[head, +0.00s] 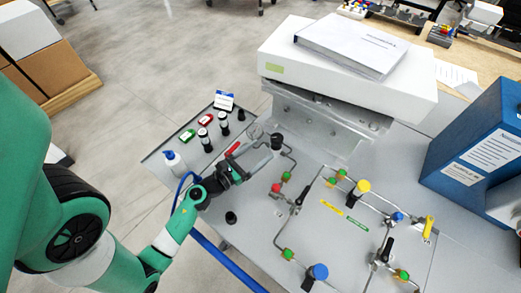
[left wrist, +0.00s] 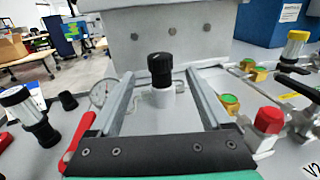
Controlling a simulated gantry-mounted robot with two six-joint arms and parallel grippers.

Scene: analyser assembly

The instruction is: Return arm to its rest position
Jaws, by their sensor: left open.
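My left gripper (head: 259,152) is open over the grey analyser panel (head: 257,213), its arm coming in from the left. In the left wrist view its two grey fingers reach forward, apart, on either side of a black-capped fitting (left wrist: 161,72) with a white body. That fitting (head: 277,140) stands upright just beyond the fingertips in the head view. Nothing appears to be held; I cannot tell whether either finger touches the fitting. A red handle (head: 233,149) lies close beside the gripper. My right gripper is not in view.
Black-and-white capped pieces (head: 205,140) and a small bottle (head: 175,160) stand at the panel's left. Pipes with a yellow knob (head: 363,186) and a blue knob (head: 320,271) cover the right.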

